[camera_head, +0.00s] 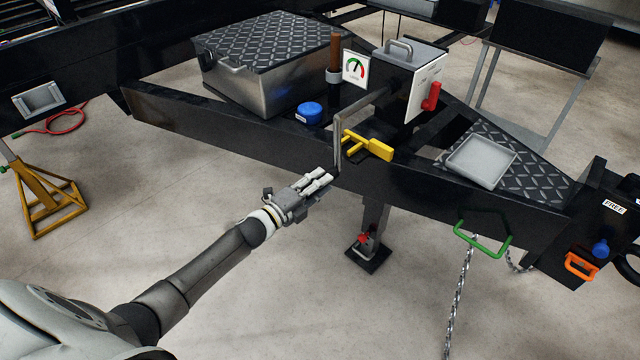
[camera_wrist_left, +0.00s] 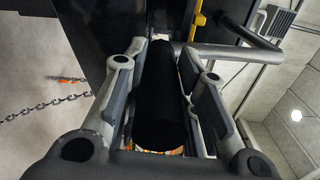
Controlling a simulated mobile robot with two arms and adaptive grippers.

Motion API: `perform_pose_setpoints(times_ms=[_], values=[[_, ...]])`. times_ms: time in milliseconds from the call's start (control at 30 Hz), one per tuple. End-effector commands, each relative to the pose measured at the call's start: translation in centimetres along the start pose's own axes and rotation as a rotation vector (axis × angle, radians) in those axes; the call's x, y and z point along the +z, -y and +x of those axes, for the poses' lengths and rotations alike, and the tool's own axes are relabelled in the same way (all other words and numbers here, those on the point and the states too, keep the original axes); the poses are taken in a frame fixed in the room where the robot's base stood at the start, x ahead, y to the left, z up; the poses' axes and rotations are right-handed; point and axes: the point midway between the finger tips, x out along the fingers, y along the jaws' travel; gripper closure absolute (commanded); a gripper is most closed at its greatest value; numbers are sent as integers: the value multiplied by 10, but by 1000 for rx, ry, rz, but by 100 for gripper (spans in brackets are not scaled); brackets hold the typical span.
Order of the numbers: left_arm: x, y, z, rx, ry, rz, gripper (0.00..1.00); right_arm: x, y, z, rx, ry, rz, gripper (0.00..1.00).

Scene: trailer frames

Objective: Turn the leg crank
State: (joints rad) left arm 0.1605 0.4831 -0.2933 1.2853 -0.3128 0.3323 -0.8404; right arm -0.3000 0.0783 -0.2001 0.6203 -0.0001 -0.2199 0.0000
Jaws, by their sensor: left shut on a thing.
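The leg crank (camera_head: 339,140) is a grey bent rod at the frame's front side. Its arm runs back toward the grey box and its near end drops toward my left gripper (camera_head: 318,183). In the left wrist view, the black crank handle (camera_wrist_left: 160,100) lies between the two fingers, with the grey crank rod (camera_wrist_left: 232,52) bending away to the right. My left gripper is shut on this handle. In the head view the fingers mostly hide the handle. The trailer leg (camera_head: 374,215) stands below, with its foot at the floor. My right gripper is not in view.
The black trailer frame (camera_head: 240,140) lies just behind the gripper. A yellow lever (camera_head: 370,146) is close right of the crank. A blue cap (camera_head: 308,113), gauge (camera_head: 355,68) and red handle (camera_head: 431,97) are nearby. Floor in front is clear around my arm.

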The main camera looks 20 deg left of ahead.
Motion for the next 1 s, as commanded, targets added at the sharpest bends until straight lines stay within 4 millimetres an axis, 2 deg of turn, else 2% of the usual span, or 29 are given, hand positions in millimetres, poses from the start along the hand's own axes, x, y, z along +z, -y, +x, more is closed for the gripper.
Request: perform_pose_setpoints(times_ms=[33, 233, 267, 400, 533, 667, 1000], values=[[14, 1, -1, 4, 27, -20, 100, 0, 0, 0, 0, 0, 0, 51], [14, 2, -1, 4, 27, -19, 100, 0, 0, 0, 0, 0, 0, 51], [14, 2, -1, 4, 27, -19, 70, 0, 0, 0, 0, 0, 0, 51], [14, 2, 0, 3, 27, -19, 54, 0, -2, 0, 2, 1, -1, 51], [14, 1, -4, 5, 27, -19, 53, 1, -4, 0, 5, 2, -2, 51], [12, -1, -19, 8, 25, -17, 53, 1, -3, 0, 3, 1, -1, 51], [4, -1, -80, 8, 12, -7, 51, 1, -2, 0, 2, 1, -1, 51]])
